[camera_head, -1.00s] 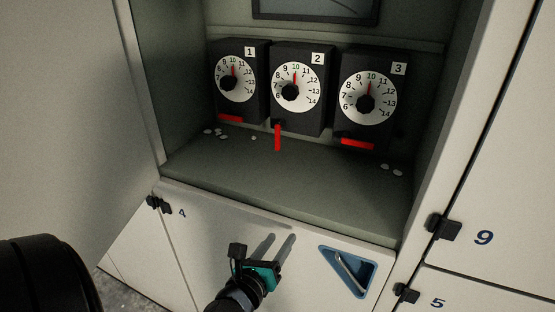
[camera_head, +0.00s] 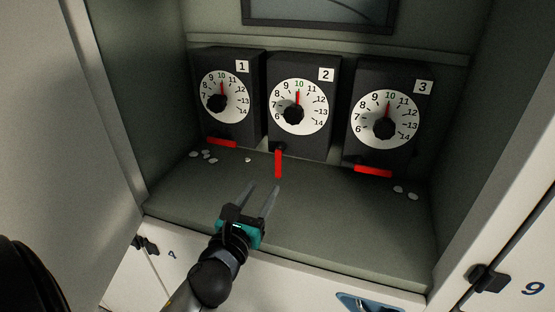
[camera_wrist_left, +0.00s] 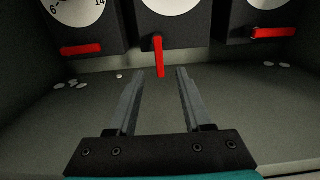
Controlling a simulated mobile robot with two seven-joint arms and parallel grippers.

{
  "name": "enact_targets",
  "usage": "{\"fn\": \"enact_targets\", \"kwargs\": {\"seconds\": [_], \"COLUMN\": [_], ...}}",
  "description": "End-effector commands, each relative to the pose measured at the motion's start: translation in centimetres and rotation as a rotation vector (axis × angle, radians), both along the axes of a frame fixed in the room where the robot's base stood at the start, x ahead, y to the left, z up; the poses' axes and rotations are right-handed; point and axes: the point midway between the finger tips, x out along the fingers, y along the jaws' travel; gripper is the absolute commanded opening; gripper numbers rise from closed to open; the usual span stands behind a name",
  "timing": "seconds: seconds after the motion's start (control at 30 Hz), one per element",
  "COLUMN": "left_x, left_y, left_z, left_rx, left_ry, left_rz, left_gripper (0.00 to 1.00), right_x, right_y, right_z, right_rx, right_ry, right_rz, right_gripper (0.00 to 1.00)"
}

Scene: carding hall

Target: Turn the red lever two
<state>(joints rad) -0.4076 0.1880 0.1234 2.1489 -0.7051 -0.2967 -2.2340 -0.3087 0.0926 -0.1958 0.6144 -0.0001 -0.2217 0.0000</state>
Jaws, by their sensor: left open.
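The red lever two (camera_head: 278,164) hangs straight down from the lower left of the black box marked 2 (camera_head: 318,147). It also shows upright in the left wrist view (camera_wrist_left: 158,57), just beyond and between the two fingertips. The dial on box 2 has its red pointer up at a green 10. My left gripper (camera_head: 262,190) is open and empty, in front of and below the lever, apart from it. The same gripper (camera_wrist_left: 157,72) shows in the left wrist view with both fingers spread. My right gripper is not in view.
Box 1 (camera_head: 250,122) and box 3 (camera_head: 408,153) stand on either side, with red levers (camera_head: 222,142) and (camera_head: 373,171) lying sideways. Pale discs (camera_head: 208,156) lie on the shelf (camera_head: 330,215). Cabinet walls bound the niche left and right.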

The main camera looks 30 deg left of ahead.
Motion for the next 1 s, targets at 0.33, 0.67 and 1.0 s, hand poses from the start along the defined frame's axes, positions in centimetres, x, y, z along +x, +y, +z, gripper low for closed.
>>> {"fn": "enact_targets", "kwargs": {"seconds": [0.33,0.67,1.0], "left_x": [5.4,9.9,11.5], "left_y": [1.3,2.4,2.8], "left_z": [-0.1,-0.2,0.0], "left_rx": [0.001,0.0,-0.001], "left_ry": [-0.002,-0.001,0.0], "left_rz": [0.001,0.001,0.001], "left_gripper": [0.5,0.5,0.5], "right_x": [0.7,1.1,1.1], "right_y": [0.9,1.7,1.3], "right_z": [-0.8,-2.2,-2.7], "right_rx": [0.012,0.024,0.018], "right_ry": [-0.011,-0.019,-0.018], "right_rz": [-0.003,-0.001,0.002], "right_gripper": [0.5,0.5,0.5]}}
